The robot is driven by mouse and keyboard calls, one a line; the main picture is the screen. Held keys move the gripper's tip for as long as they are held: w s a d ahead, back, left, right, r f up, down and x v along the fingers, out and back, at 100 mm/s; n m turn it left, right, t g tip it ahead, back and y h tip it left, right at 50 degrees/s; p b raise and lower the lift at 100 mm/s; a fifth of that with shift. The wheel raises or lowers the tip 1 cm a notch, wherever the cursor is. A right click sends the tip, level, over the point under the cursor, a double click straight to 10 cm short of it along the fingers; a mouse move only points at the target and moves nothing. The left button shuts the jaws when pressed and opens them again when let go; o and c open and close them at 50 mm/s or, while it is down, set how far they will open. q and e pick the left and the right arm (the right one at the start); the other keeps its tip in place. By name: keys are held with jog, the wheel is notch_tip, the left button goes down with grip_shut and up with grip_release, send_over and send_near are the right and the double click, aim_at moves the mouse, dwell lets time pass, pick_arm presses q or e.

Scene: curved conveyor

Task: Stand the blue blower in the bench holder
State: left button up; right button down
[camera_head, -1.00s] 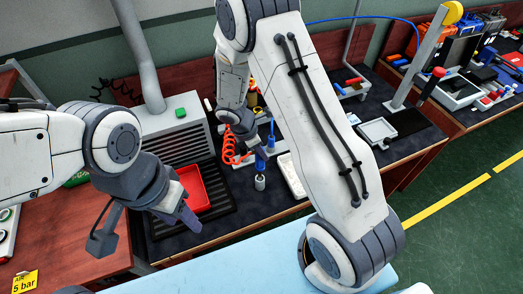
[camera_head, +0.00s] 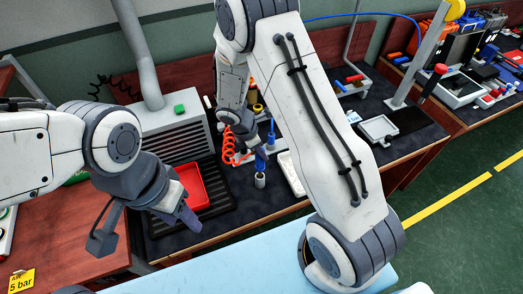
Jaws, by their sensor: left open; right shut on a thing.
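The blue blower (camera_head: 261,161) is in my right gripper (camera_head: 258,150), which is shut on it. It hangs roughly upright over the bench. A small grey cylindrical holder (camera_head: 260,181) stands on the dark bench mat directly below it in the picture. The blower's lower end meets the holder's top in this view; I cannot tell whether it is inside or just above. My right arm hides part of the bench behind. My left gripper (camera_head: 184,213) is open and empty, near the bench's front edge, in front of the red tray.
A red tray (camera_head: 190,187) lies on a black slatted grille at left. An orange coiled hose (camera_head: 229,145) hangs beside my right gripper. A white tray (camera_head: 291,174) lies right of the holder. A blue upright part (camera_head: 271,137) stands behind the blower.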

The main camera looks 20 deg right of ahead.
aim_at(261, 161)
jog(key=shift+f+b, duration=2.3)
jog(key=shift+f, duration=0.45)
jog(key=c, duration=0.5)
grip_release()
jog(key=shift+r, duration=0.1)
jog(key=v, duration=1)
jog(key=shift+a+r, duration=0.1)
jog(key=shift+r, duration=0.1)
